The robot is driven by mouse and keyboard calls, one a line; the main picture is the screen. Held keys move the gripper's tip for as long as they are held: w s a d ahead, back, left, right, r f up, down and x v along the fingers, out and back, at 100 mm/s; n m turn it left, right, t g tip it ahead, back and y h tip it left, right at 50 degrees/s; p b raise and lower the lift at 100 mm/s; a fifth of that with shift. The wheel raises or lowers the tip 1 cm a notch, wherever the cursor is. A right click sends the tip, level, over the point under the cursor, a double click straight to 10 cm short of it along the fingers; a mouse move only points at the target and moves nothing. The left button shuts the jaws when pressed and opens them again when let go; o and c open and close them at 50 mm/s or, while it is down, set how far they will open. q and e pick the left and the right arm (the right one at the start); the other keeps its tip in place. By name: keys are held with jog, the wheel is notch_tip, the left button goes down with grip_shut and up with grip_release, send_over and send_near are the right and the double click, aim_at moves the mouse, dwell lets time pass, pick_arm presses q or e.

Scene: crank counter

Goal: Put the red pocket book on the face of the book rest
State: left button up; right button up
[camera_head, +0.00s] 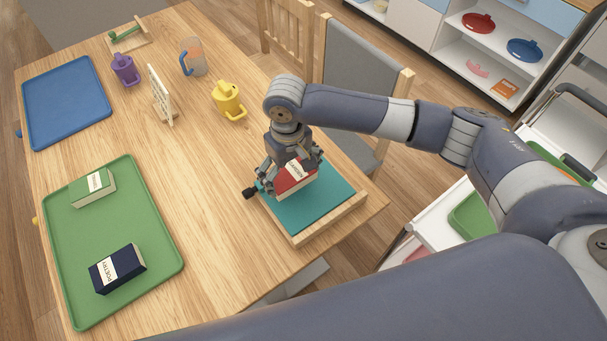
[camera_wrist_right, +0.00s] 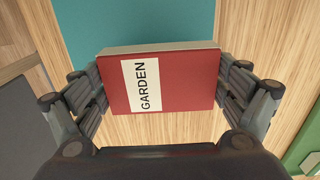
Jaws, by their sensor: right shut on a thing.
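The red pocket book (camera_head: 295,177) is in my right gripper (camera_head: 288,175), held over the book rest (camera_head: 331,232), towards its left side. In the right wrist view the red book (camera_wrist_right: 190,82) carries a white label reading GARDEN and sits between the two fingers of the right gripper (camera_wrist_right: 163,85), which is shut on it. The book rest has a teal face (camera_head: 335,198) in a wooden frame; the teal face also shows beyond the book in the wrist view (camera_wrist_right: 135,22). I cannot tell whether the book touches the face. My left gripper is not in view.
A dark knob (camera_head: 250,192) sticks out at the rest's left side. A green tray (camera_head: 130,225) holds a green book (camera_head: 93,187) and a navy book (camera_head: 118,268). A yellow cup (camera_head: 229,100), a white stand (camera_head: 160,98) and a blue tray (camera_head: 65,100) are farther back. The table's middle is clear.

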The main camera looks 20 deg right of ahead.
aim_at(303, 179)
jog(key=d, duration=0.3)
jog(key=shift+s+d+f, duration=0.1)
jog(key=shift+f, duration=0.05)
notch_tip(303, 179, down, 3)
jog(key=shift+f+p, duration=0.1)
jog(key=shift+p, duration=0.3)
jog(key=shift+f, duration=0.25)
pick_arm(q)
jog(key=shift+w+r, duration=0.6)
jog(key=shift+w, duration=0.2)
pick_arm(e)
jog(key=o, duration=0.8)
jog(key=shift+o, duration=0.2)
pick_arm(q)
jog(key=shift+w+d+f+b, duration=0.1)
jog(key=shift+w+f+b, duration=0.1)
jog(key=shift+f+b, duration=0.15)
pick_arm(e)
notch_tip(303, 179, up, 12)
jog(key=shift+r, duration=0.15)
